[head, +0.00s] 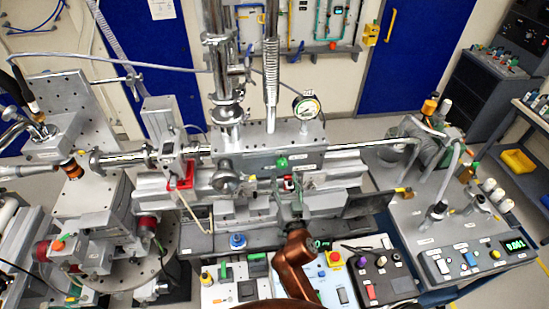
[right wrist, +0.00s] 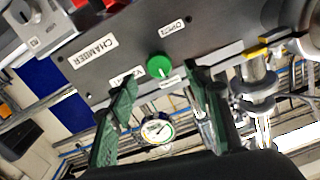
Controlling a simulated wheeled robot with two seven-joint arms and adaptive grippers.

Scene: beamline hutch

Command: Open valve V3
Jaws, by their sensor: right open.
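A round green knob (head: 281,163) sits on the front of the grey chamber block (head: 258,153). In the right wrist view the green knob (right wrist: 159,67) shows with a light mark on its face. The small label beside it is partly hidden by a finger, so I cannot read V3 on it. My right gripper (head: 289,188) is just below and in front of the knob in the head view. In the right wrist view its two green fingers (right wrist: 160,83) are open, with the knob showing in the gap between their tips and nothing held. My left gripper is not in view.
A pressure gauge (head: 306,106) stands on top of the block. A red part (head: 181,176) sits left of the knob. Control boxes (head: 375,275) with buttons and knobs line the front, and a pump bench (head: 440,215) stands at right. Steel pipes rise behind the block.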

